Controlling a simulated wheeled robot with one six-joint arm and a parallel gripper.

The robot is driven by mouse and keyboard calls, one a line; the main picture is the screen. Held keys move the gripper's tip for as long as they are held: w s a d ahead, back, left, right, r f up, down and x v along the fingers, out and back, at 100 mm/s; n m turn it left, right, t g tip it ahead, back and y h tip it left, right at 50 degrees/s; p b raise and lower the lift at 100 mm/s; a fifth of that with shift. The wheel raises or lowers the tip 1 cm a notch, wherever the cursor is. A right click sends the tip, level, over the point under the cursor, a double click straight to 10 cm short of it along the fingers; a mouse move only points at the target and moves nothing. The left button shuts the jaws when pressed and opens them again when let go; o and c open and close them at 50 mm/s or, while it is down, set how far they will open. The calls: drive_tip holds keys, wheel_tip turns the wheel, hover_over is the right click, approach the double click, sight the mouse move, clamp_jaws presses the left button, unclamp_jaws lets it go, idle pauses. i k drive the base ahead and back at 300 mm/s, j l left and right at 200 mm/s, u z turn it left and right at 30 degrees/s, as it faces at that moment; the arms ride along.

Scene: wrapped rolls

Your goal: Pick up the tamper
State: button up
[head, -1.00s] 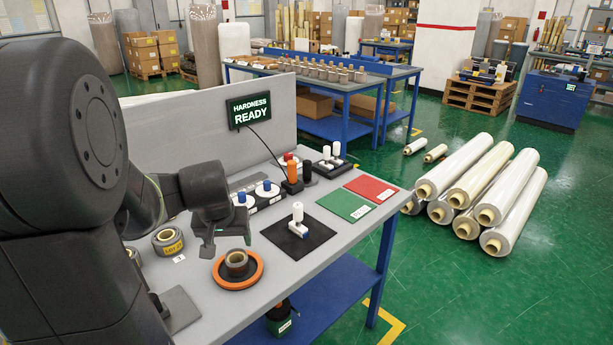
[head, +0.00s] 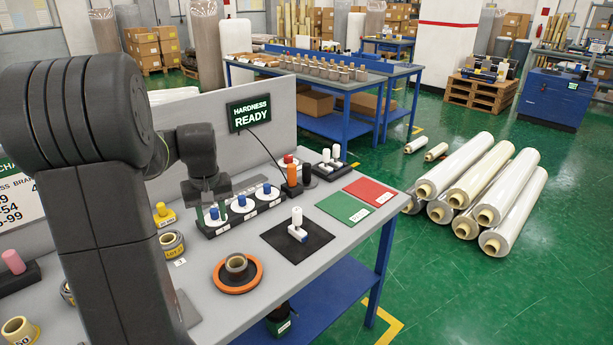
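No thing in view is labelled as the tamper, so I cannot tell for certain which it is. A dark rack (head: 236,219) on the bench holds white discs with blue knobs, including a middle one (head: 241,201) and a right one (head: 267,189). My gripper (head: 212,212) points down over the rack's left end. Its fingers look apart, one on each side of the leftmost blue knob (head: 214,213), which they partly hide. I cannot see contact with it. A white tool (head: 297,224) stands on a black mat (head: 320,236).
An orange ring with a small roll (head: 237,272) lies in front of the rack. An orange-handled tool (head: 291,177) and white-handled tools (head: 334,157) stand behind. Green (head: 344,207) and red (head: 370,191) pads lie right. The READY display (head: 250,112) stands at the back panel.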

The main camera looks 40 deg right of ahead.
sight(308, 181)
drive_tip(key=l+u, duration=0.15)
drive_tip(key=l, duration=0.5)
drive_tip(key=k+l+u, duration=0.15)
drive_tip(key=l, duration=0.5)
drive_tip(key=l+u, duration=0.15)
drive_tip(key=l, duration=0.5)
drive_tip(key=l+u, duration=0.25)
drive_tip(key=l, duration=0.65)
drive_tip(key=k+l+u, duration=0.1)
drive_tip(key=l+u, duration=0.2)
drive_tip(key=l, duration=0.6)
